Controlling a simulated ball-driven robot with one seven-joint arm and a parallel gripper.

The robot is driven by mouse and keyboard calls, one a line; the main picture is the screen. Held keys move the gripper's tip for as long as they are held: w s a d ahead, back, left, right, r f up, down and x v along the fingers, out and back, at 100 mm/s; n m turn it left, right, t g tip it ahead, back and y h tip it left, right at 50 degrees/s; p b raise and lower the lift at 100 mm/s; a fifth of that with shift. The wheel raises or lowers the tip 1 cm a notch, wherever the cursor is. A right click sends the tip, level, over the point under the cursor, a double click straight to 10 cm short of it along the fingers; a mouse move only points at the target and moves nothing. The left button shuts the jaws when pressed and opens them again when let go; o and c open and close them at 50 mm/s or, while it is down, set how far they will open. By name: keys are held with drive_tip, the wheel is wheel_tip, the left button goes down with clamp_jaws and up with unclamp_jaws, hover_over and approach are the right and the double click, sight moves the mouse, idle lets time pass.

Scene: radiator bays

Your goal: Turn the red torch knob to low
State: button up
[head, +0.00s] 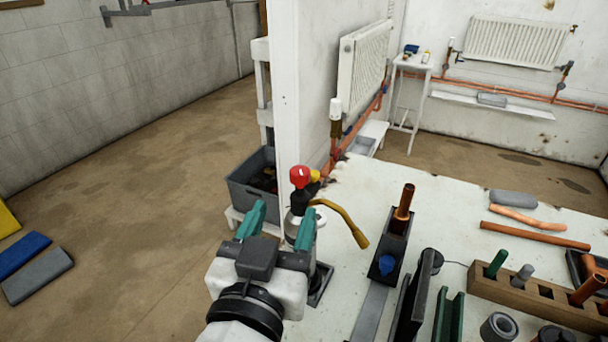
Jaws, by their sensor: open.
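The red torch knob (300,177) sits on top of the torch, with a pale mark on its face. The torch has a grey-white body (294,221) and a curved brass nozzle (344,218) pointing right and down. It stands upright near the left edge of the white bench. My gripper (280,223) is open, with two teal fingers. In the picture, it is just below the knob, with the torch body behind and partly between the fingers. I cannot tell whether the fingers touch the torch. My gripper hides part of the torch's lower body.
The white bench (440,213) holds a black stand with a copper pipe (403,207), a wooden block (530,297) with several pieces, and loose copper pipes (535,235). A white partition (290,85) rises behind the torch. A grey bin (240,190) stands left of it.

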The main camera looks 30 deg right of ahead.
sight(302, 179)
drive_tip(key=p+x, duration=0.1)
drive_tip(key=x, duration=1)
drive_tip(key=shift+f, duration=0.1)
drive_tip(key=shift+c, duration=0.4)
drive_tip(key=c, duration=0.9)
drive_tip(key=shift+o, duration=0.2)
drive_tip(key=shift+d+n+t+y, duration=0.15)
drive_tip(key=shift+n+t+y, duration=0.85)
drive_tip(key=shift+y, duration=0.5)
drive_tip(key=shift+n+t+y+p, duration=0.8)
drive_tip(key=shift+n+y, duration=0.5)
drive_tip(key=shift+y, duration=0.4)
drive_tip(key=o, duration=0.9)
drive_tip(key=shift+o, duration=0.2)
